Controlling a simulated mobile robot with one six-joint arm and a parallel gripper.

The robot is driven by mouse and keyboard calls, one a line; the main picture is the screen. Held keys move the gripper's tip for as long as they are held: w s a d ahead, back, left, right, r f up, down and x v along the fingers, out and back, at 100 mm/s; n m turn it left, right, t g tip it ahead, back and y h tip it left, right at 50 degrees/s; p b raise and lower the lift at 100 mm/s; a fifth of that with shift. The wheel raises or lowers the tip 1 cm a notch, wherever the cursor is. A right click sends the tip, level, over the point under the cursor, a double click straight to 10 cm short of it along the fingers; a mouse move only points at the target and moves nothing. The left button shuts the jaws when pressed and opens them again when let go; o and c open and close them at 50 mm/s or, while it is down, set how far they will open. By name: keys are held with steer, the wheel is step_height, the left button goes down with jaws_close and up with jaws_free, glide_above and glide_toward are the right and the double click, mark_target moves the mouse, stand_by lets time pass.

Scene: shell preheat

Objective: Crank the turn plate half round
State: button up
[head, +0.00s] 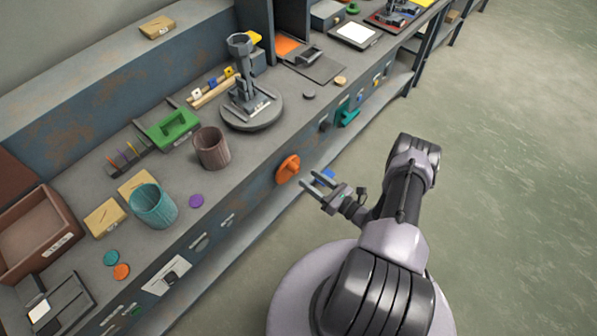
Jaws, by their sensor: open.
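The turn plate (266,118) is a round grey disc on the bench top, with a grey upright fixture (241,70) standing on it and a small pale label near its front. An orange round knob or handwheel (288,169) sits on the bench's front face, below and right of the plate; I cannot tell whether it is the plate's crank. A teal handle-like part (348,117) is also on the front face, further right. My gripper (312,190) is open and empty, off the bench front, just right of and below the orange wheel, apart from it in the picture.
A brown cup (212,148), a green block (174,128) and a teal cup (153,206) stand left of the plate. A brown bin (38,233) is at far left. A blue item (325,177) shows behind my gripper. The floor (500,170) at right is clear.

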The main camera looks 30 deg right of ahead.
mark_target(298, 170)
steer(key=b+x, duration=0.1)
steer(key=x, duration=0.5)
jaws_close()
